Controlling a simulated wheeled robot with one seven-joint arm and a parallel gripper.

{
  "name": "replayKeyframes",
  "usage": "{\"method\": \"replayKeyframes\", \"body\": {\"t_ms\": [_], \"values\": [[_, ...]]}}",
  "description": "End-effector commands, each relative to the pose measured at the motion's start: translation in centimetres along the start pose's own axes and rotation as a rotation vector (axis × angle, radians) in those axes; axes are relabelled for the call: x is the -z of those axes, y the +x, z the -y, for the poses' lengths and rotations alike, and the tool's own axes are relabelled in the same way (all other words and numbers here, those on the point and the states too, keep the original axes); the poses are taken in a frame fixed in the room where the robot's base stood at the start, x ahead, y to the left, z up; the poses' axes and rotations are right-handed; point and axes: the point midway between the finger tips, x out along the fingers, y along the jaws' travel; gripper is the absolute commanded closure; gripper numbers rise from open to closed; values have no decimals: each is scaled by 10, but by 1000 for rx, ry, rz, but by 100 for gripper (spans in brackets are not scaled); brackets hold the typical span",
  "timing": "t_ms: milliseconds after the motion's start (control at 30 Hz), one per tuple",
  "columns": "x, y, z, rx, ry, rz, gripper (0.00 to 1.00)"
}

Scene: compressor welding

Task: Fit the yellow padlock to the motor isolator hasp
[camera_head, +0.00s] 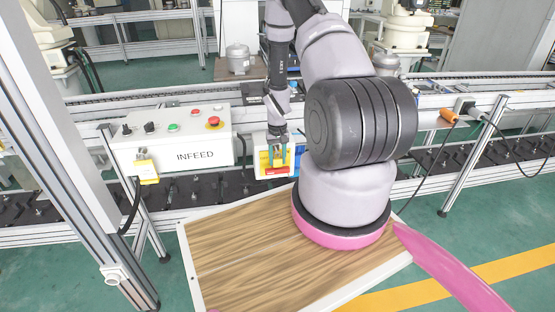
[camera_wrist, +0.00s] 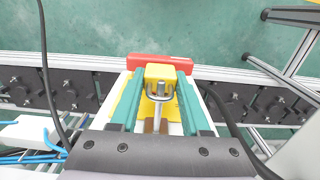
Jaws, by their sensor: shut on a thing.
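My gripper (camera_head: 278,157) reaches down at the conveyor's near side, in front of a small white holder (camera_head: 257,142) with yellow, red and blue parts. In the wrist view, its teal fingers (camera_wrist: 160,82) stand either side of a yellow padlock (camera_wrist: 160,71) and are shut on it. The silver shackle (camera_wrist: 160,97) points toward the camera, with a grey post showing inside its loop. No isolator hasp is clearly identifiable.
The INFEED control box (camera_head: 184,139) stands left of my gripper, with a yellow-and-white unit (camera_head: 146,169) below its left end. A wooden-topped table (camera_head: 240,262) is in front. A black cable (camera_wrist: 47,70) runs left of my fingers.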

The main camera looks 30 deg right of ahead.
Motion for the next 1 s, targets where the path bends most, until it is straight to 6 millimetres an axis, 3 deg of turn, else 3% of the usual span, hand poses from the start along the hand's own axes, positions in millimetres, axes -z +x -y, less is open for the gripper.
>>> {"method": "replayKeyframes", "body": {"t_ms": [267,300,367,767,1000], "values": [[2,-1,0,0,0,-4,100],[2,-1,0,0,0,-4,42],[2,-1,0,0,0,-4,19],[2,-6,0,0,0,-3,19],[3,-48,0,0,-1,-6,19]]}}
